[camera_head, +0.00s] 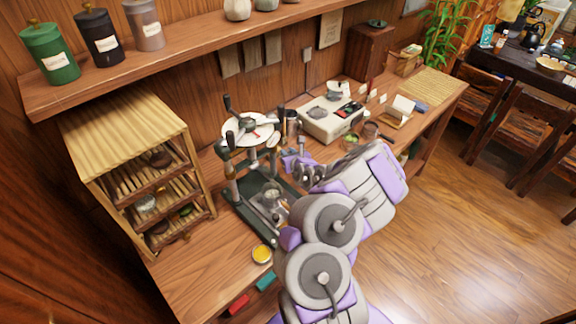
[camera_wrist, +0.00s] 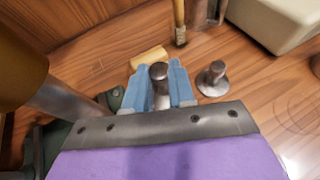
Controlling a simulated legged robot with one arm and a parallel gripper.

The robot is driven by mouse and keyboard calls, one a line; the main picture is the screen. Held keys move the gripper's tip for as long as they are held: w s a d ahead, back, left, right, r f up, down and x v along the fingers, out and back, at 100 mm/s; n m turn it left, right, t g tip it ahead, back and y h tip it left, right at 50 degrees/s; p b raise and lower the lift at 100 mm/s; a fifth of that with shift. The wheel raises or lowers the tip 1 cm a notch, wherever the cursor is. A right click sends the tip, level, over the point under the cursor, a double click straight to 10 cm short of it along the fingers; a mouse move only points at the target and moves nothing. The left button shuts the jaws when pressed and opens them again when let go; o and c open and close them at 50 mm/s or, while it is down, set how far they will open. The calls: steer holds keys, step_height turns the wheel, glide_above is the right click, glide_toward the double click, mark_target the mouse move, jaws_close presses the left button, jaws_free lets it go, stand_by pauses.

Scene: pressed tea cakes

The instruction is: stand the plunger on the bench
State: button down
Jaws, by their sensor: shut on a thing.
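My gripper (camera_wrist: 160,76) has its two blue fingers closed on a grey metal plunger (camera_wrist: 158,71), whose rounded top shows between the fingertips in the wrist view. The plunger's lower part is hidden by the fingers and wrist, so I cannot tell whether it touches the bench. In the head view my gripper (camera_head: 293,160) is just right of the press, low over the wooden bench (camera_head: 188,272). A second metal piece (camera_wrist: 213,77), with a knob and wide foot, stands upright on the bench right of my fingers.
The green-based press (camera_head: 248,215) stands close on the left. Near my fingers are a pale wooden block (camera_wrist: 148,57) and a wooden-handled brush (camera_wrist: 180,22). A white scale (camera_head: 330,122) stands behind.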

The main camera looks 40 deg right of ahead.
steer(key=f, duration=0.2)
steer(key=d+f+b, duration=0.1)
steer(key=f, duration=0.2)
steer(key=shift+d+f, duration=0.15)
steer(key=shift+f, duration=0.05)
steer(key=shift+a+r, duration=0.1)
steer(key=shift+a, duration=0.4)
steer(key=c, duration=1.3)
jaws_free()
steer(key=shift+d, duration=0.1)
steer(key=o, duration=0.3)
steer(key=shift+d, duration=0.25)
steer(key=shift+o, duration=0.2)
steer(key=shift+a, duration=0.1)
steer(key=p+v, duration=0.5)
steer(key=v, duration=0.7)
steer(key=shift+r, duration=0.1)
steer(key=shift+s, duration=0.1)
